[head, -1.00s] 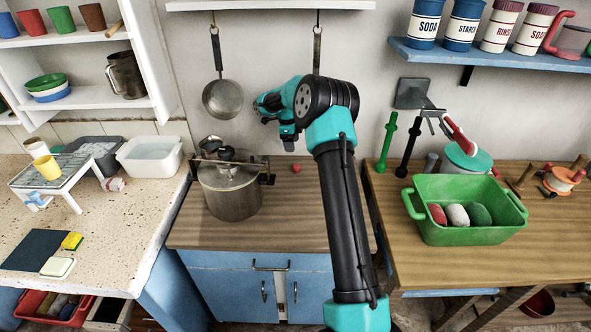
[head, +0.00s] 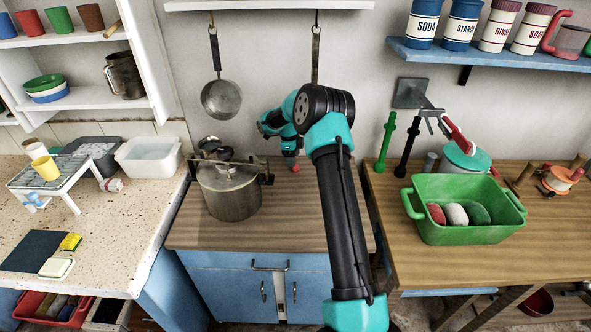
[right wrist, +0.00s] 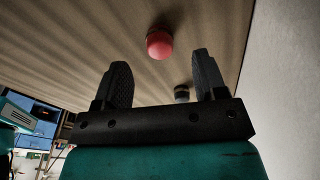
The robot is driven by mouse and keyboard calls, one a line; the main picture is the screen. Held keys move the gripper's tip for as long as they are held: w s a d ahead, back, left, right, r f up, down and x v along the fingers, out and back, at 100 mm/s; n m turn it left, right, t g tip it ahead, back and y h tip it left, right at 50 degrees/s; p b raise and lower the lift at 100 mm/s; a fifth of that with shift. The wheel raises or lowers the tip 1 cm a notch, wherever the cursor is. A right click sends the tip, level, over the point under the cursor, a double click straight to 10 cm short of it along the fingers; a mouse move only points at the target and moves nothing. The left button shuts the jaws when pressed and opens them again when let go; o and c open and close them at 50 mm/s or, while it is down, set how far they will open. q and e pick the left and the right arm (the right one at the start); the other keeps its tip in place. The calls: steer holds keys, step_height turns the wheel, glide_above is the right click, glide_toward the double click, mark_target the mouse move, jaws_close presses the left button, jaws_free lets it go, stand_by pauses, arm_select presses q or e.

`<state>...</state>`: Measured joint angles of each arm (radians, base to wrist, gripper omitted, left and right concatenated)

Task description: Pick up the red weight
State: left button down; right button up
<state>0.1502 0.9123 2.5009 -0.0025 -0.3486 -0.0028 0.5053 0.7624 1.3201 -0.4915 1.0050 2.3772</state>
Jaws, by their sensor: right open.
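The red weight (head: 296,169) is a small, round-topped piece standing on the wooden middle counter, right of the metal pot. My right gripper (head: 291,157) points down just above and behind it and partly covers it in the head view. In the right wrist view the red weight (right wrist: 160,45) lies just beyond the open fingertips, roughly centred between them. My right gripper (right wrist: 161,70) is open and empty there. A second small weight with a dark bluish top (right wrist: 182,94) shows between the fingers, near the right one. My left gripper is not in view.
A lidded metal pot (head: 231,190) stands left of my right gripper. A ladle (head: 221,98) hangs on the wall above. The front of the wooden counter (head: 270,228) is clear. A green basin (head: 470,235) with several stones stands on the right table.

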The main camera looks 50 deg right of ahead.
mark_target(295, 169)
steer(key=shift+s+d+f, duration=0.1)
steer(key=shift+s+f, duration=0.1)
steer(key=shift+f, duration=0.65)
steer(key=shift+s+f, duration=0.2)
steer(key=shift+f, duration=0.6)
steer(key=shift+s+d+f, duration=0.1)
steer(key=shift+s+f, duration=0.1)
steer(key=shift+f, duration=0.65)
steer(key=c, duration=1)
